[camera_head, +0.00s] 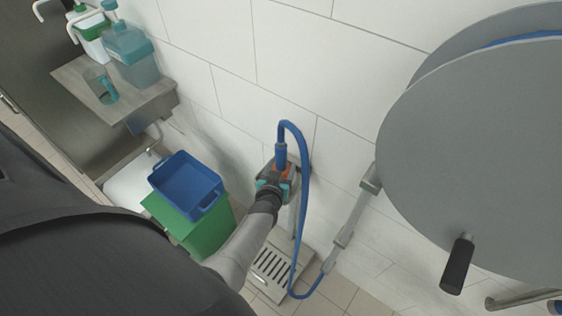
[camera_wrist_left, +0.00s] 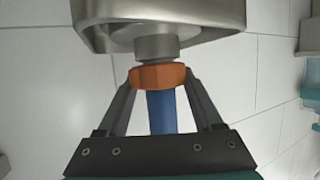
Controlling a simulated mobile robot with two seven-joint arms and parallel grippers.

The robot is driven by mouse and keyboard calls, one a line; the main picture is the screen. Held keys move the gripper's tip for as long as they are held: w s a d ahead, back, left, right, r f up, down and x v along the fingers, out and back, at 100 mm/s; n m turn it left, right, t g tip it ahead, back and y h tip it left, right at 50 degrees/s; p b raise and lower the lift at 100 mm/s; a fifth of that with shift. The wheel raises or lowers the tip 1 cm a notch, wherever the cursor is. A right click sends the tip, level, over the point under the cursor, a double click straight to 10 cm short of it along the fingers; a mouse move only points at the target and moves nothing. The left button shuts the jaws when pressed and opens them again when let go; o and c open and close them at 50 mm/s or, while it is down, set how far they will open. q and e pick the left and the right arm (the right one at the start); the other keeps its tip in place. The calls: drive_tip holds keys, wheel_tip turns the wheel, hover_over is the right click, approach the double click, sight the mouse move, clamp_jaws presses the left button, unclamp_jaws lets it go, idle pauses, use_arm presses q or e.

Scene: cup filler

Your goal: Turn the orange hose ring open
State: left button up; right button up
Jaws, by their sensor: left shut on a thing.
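The orange hose ring (camera_wrist_left: 158,76) sits between a grey metal fitting above it and the blue hose (camera_wrist_left: 162,112) in the left wrist view. My left gripper (camera_wrist_left: 159,80) has one finger on each side of the ring and is shut on it. In the head view my left gripper (camera_head: 277,186) is at the wall beneath the hose's upper bend, with a bit of the orange ring (camera_head: 284,168) showing beside it. The metal housing (camera_wrist_left: 160,20) is above the ring in the wrist view. My right gripper is not in view.
A large grey hose reel (camera_head: 480,150) with a black handle (camera_head: 457,264) fills the right side. A blue crate (camera_head: 187,184) rests on a green bin (camera_head: 190,236) left of my arm. A floor drain grate (camera_head: 272,268) lies below. A shelf (camera_head: 150,102) holds pump bottles.

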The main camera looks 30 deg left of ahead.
use_arm(q)
drive_tip(key=shift+r, duration=0.1)
idle(0.8)
drive_tip(key=o, duration=1.4)
drive_tip(key=shift+c, duration=0.2)
drive_tip(key=shift+s, duration=0.1)
drive_tip(key=p+v, duration=1)
drive_tip(key=v, duration=0.5)
